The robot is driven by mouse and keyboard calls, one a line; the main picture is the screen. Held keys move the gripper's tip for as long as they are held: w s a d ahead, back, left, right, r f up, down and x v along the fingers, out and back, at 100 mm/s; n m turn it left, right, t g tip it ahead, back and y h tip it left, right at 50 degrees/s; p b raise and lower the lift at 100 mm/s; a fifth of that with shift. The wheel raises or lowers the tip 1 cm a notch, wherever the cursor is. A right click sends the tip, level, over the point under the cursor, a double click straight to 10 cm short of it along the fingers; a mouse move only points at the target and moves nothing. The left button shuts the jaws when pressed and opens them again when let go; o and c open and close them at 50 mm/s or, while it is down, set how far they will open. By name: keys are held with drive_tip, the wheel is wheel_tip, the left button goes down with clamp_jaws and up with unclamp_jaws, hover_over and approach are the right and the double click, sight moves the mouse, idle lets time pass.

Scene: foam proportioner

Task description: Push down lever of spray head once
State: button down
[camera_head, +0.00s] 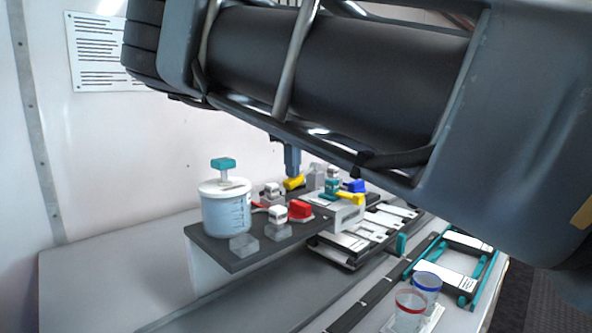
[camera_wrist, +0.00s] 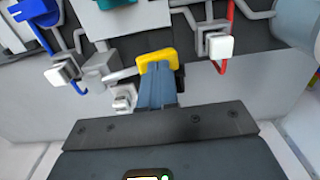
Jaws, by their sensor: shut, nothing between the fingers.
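My gripper (camera_head: 292,172) is shut and empty, pointing down at a yellow lever-like piece (camera_head: 293,184) on the dark raised platform (camera_head: 215,248). In the wrist view, the closed grey-blue fingertips (camera_wrist: 157,72) overlap the near side of the yellow piece (camera_wrist: 157,56). They look in contact or very close, but I cannot tell if they press on it. The fingers hide part of the piece and what lies below it. I cannot tell for certain whether this yellow piece is the spray head's lever.
A clear container (camera_head: 226,212) with a teal top stands on the platform's left. Red (camera_head: 300,209), blue (camera_head: 356,186) and a second yellow handle (camera_head: 350,199) crowd nearby. Cups (camera_head: 409,309) and a teal-edged rack (camera_head: 467,263) are at right. The lower bench is clear at left.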

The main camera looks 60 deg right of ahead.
drive_tip(key=shift+f, duration=0.4)
drive_tip(key=shift+r, duration=0.15)
wheel_tip(320, 180, up, 8)
drive_tip(key=p, duration=0.6)
drive_tip(key=shift+p, duration=0.4)
idle(1.3)
